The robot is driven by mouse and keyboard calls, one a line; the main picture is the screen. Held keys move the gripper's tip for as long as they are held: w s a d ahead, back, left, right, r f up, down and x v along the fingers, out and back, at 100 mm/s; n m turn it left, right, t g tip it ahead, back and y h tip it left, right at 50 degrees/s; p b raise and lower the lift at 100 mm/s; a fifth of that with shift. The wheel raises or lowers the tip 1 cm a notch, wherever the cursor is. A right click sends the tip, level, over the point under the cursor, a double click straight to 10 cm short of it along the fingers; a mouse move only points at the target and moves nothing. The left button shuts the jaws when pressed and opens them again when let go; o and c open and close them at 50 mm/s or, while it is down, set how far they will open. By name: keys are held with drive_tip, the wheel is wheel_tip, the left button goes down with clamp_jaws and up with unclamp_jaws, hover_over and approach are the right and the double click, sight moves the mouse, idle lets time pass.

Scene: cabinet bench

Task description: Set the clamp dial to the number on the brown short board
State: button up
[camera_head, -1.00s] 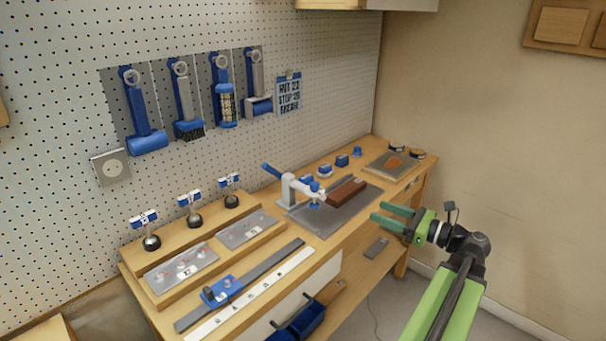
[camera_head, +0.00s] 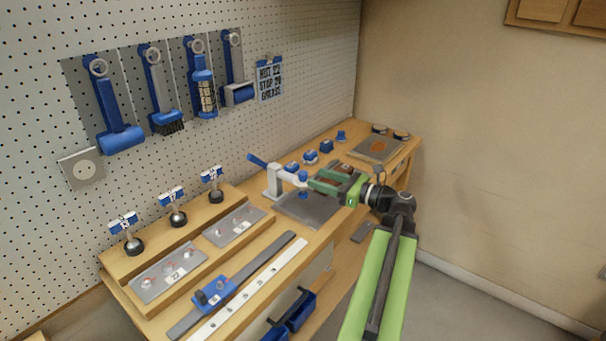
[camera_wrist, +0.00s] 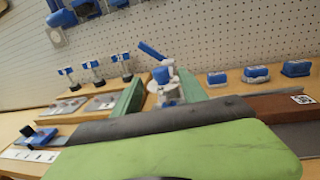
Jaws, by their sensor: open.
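The clamp (camera_head: 272,182) is a white post and arm with a blue lever, standing at the back of a grey plate (camera_head: 308,212). A small blue knob (camera_head: 303,195) hangs under its arm end. The clamp also shows in the wrist view (camera_wrist: 165,75), with a pale round part below it; no number is readable there. The brown short board (camera_head: 346,167) lies behind my gripper, partly hidden; in the wrist view its end (camera_wrist: 262,108) carries a small black-and-white label, too small to read. My gripper (camera_head: 311,180) is open and empty, its green fingers just right of the clamp arm.
Several blue blocks (camera_head: 311,157) stand behind the plate. Three labelled knobs (camera_head: 178,217) stand on the wooden step at left, above numbered metal plates (camera_head: 168,270). A ruler strip (camera_head: 245,292) with a blue slider (camera_head: 214,293) lies in front. Tools and a note (camera_head: 269,80) hang on pegboard.

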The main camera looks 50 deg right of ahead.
sight(303, 172)
drive_tip(key=x, duration=0.6)
drive_tip(key=shift+w, duration=0.35)
clamp_jaws()
